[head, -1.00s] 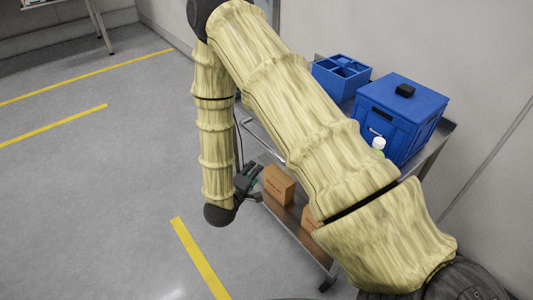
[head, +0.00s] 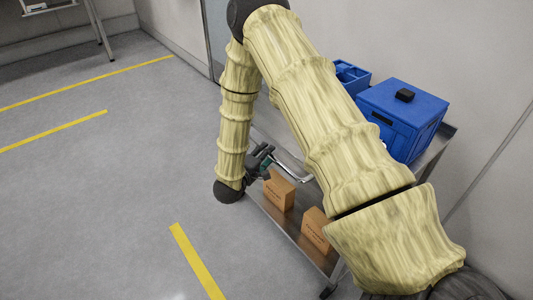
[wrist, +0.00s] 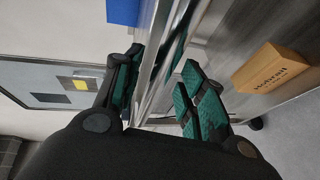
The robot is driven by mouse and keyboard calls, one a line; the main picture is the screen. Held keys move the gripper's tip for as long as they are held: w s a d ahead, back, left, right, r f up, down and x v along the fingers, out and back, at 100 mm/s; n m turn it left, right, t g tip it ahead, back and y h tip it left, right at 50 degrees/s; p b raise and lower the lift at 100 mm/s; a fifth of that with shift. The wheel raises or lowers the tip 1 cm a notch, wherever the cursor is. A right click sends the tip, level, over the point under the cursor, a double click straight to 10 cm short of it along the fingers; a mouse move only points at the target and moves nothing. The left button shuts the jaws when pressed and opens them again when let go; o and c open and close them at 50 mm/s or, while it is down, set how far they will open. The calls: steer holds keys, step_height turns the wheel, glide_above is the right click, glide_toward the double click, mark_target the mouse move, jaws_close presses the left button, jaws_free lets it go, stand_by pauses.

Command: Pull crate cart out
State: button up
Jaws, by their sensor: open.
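The crate cart (head: 440,146) is a grey metal two-shelf cart along the wall, right of centre in the head view. Its tubular handle (head: 292,171) is at the near-left end, partly hidden by my arm. My gripper (head: 264,159) is open at the handle. In the wrist view, the dark, green-padded fingers of my gripper (wrist: 160,66) stand on either side of metal bars (wrist: 170,50), which run between them. I cannot tell whether the pads touch the metal. A blue lidded crate (head: 402,112) and a partly hidden blue divided crate (head: 352,74) sit on the top shelf.
Brown boxes (head: 279,190) and (head: 316,230) sit on the lower shelf. A wall (head: 490,80) stands close behind the cart. The grey floor (head: 100,200) to the left is open, with yellow lines (head: 198,260). A table leg (head: 100,32) shows at the far left.

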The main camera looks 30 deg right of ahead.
steer(key=shift+x, duration=0.8)
jaws_close()
steer(key=shift+a, duration=0.1)
